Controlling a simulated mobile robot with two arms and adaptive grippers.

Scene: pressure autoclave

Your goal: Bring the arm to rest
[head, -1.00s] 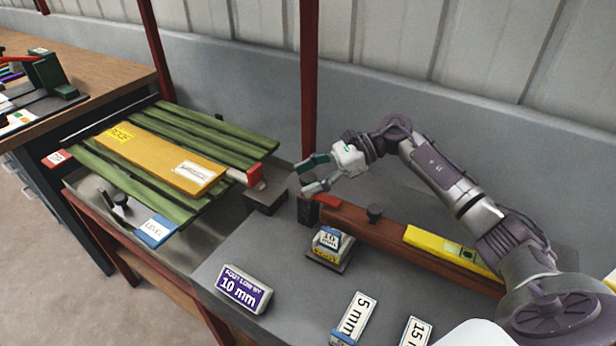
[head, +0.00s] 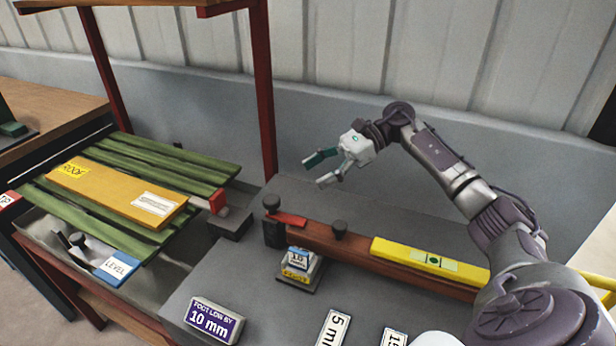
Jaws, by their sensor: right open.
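My right arm reaches in from the lower right over the grey bench. Its gripper (head: 322,171) is open and empty, held above the back of the bench. It is apart from the red-brown bar (head: 354,249) and the wall. My left gripper is not in view.
The bar carries a yellow level (head: 430,259), dark knobs and a red lever (head: 290,219). Green slats (head: 160,160) with an orange board (head: 118,193) lie left.

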